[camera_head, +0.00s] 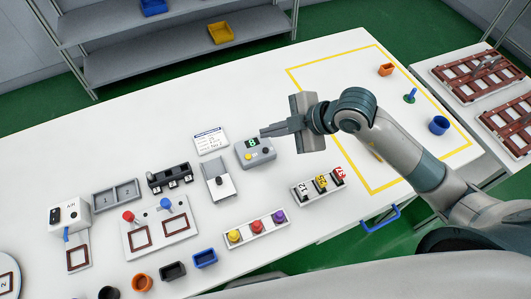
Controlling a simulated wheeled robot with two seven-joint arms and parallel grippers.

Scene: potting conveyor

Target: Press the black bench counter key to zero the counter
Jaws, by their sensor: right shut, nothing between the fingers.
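The bench counter (256,160) is a small grey box on the white table, near the middle of the view. Its green display (252,142) is lit and seems to read 8. A small black key (248,156) sits at the left on its top face, and a yellow key (265,150) sits at the right. My right gripper (263,132) comes in from the right and is shut and empty. Its fingertips point left, just beyond the counter's display in the picture; their height above it is hard to judge. My left gripper is out of view.
A white label card (211,140) and a grey slider device (219,184) stand left of the counter. A row of coloured buttons (257,229) and a row of numbered blocks (319,188) lie nearer. The yellow-outlined area (325,75) is mostly clear.

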